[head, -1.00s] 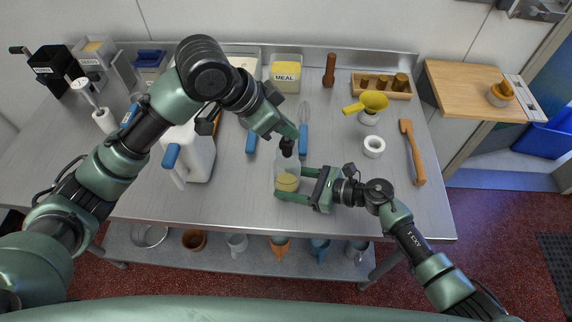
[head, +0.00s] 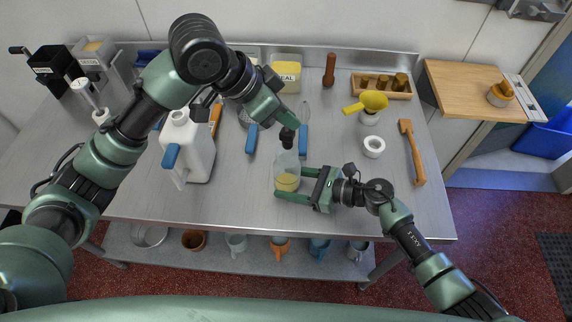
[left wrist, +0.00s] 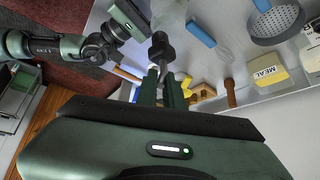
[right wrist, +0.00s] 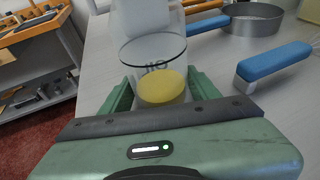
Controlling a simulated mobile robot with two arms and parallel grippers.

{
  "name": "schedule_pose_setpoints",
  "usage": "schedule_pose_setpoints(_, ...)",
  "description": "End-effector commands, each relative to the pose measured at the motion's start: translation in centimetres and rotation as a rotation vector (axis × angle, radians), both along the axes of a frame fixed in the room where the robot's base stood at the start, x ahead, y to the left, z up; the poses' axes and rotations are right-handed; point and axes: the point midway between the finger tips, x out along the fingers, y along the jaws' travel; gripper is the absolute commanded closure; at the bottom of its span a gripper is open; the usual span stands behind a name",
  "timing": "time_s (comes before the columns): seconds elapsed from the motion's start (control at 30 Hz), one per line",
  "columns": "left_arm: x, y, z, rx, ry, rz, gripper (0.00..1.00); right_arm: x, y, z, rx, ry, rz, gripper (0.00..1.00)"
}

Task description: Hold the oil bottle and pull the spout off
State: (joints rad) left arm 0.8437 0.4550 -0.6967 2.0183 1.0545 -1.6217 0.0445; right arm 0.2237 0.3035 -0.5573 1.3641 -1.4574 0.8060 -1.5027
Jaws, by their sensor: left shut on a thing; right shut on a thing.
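The oil bottle (head: 286,170) is a clear glass cylinder with yellow oil low inside. My right gripper (head: 276,181) is shut around its lower body. The black spout (head: 288,140) is above the bottle in the head view. My left gripper (head: 292,127) is shut on it. The left wrist view shows the dark spout (left wrist: 160,48) beyond the fingers. Whether its lower end is fully clear of the rim is hard to tell.
A white jug (head: 190,145) with a blue handle stands left of the bottle. Blue-handled tools (head: 252,138) lie behind. A white ring (head: 374,146), a yellow funnel (head: 368,102) and a wooden tool (head: 412,150) are on the right. The front of the table is clear.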

Motion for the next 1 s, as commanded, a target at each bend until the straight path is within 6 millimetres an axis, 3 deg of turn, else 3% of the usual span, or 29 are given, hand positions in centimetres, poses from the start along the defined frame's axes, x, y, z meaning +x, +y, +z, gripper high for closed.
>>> schedule_pose_setpoints(1.0, 0.0, 0.0, 5.2, 0.0, -0.002, 0.0, 1.0, 0.0, 0.0, -0.1, -0.001, 0.001, 0.001, 0.88)
